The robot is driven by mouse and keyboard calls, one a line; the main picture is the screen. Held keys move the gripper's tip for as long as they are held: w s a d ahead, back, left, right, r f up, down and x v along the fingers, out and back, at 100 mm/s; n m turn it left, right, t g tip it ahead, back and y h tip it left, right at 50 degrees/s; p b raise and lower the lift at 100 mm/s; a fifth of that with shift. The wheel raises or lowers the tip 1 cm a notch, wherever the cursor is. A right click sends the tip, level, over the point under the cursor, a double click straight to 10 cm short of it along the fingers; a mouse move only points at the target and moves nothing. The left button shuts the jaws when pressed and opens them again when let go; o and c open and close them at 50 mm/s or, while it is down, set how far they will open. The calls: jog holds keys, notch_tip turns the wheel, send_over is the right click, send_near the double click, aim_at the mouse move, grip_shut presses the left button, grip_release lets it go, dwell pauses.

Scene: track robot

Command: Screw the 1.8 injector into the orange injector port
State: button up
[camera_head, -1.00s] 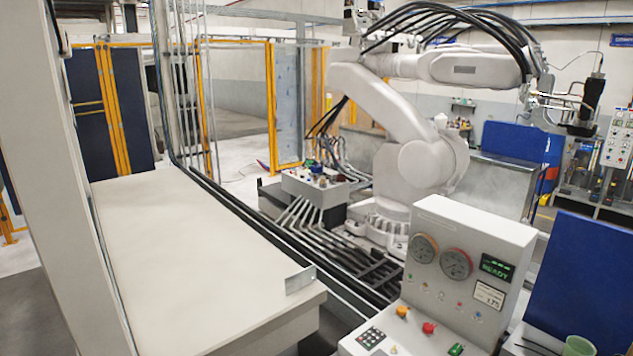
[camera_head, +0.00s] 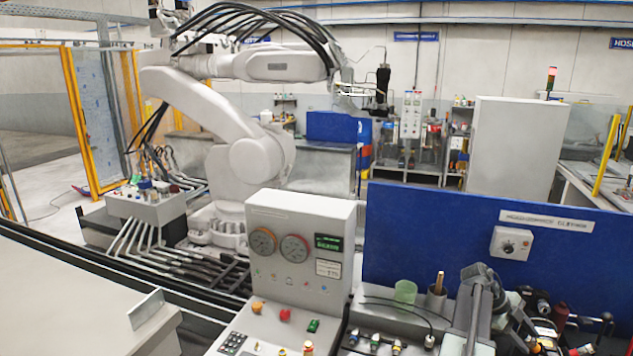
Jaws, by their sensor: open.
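I cannot make out my gripper in this view. Several small fittings with coloured ends (camera_head: 375,342) stand in a row on the bench at the bottom centre. They are too small to tell whether one is the 1.8 injector, and I can read no such label. I cannot identify an orange injector port. A grey panel box (camera_head: 300,222) with two dials and a green display stands left of the fittings, with an orange-yellow button (camera_head: 257,307) and a red button (camera_head: 285,315) on its sloped front.
A blue backboard (camera_head: 440,235) with a dial box (camera_head: 511,243) rises behind the bench. A green cup (camera_head: 405,292) and a grey jointed device (camera_head: 480,300) stand before it, with tools and cables cluttered at the right. A large white robot arm (camera_head: 245,150) stands behind.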

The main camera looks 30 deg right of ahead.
jog(key=shift+n, duration=1.2)
jog(key=n, duration=1.2)
jog(key=n, duration=1.2)
